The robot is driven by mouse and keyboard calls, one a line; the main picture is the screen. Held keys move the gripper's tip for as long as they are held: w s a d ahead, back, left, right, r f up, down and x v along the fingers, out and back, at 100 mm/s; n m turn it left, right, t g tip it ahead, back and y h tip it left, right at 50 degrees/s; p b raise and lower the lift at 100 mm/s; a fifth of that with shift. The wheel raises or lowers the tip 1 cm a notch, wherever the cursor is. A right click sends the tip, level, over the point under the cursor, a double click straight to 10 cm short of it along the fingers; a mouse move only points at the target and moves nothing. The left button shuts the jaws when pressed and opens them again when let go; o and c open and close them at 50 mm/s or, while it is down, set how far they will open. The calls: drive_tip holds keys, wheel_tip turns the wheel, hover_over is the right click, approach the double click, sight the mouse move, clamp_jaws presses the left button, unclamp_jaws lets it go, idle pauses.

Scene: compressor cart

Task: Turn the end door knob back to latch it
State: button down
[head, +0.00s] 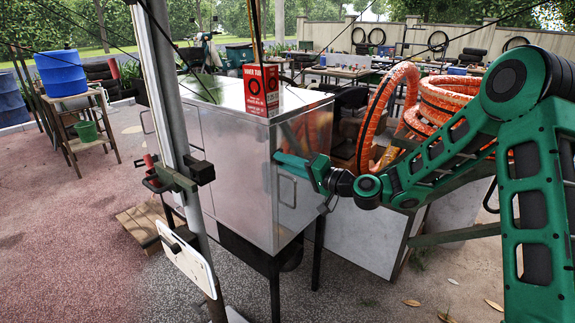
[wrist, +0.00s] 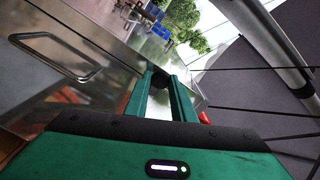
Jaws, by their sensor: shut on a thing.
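The metal cabinet (head: 225,190) stands on dark legs at the centre of the head view. Its end door (head: 303,222) is the face toward my arm and looks flush with the frame. A bent bar handle (head: 287,190) is on the door and also shows at the upper left of the wrist view (wrist: 56,58). My gripper (head: 279,159) is at the upper part of the door, above the handle, with its fingers against the door's edge. In the wrist view its two fingers (wrist: 158,78) close on the end door knob, which is mostly hidden between the fingertips. The knob's angle cannot be told.
A red box (head: 261,90) stands on the cabinet top. Orange coiled hoses (head: 390,105) lie on a grey unit right of the cabinet, close to my arm. A blue drum (head: 58,73) on a wooden stand is far left. The paving at left is open.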

drive_tip(key=shift+w+d+m, duration=0.1)
drive_tip(key=shift+m, duration=1)
drive_tip(key=c, duration=1.5)
unclamp_jaws()
drive_tip(key=shift+f, duration=0.1)
drive_tip(key=v, duration=1)
drive_tip(key=shift+d, duration=0.25)
drive_tip(key=shift+s, duration=0.25)
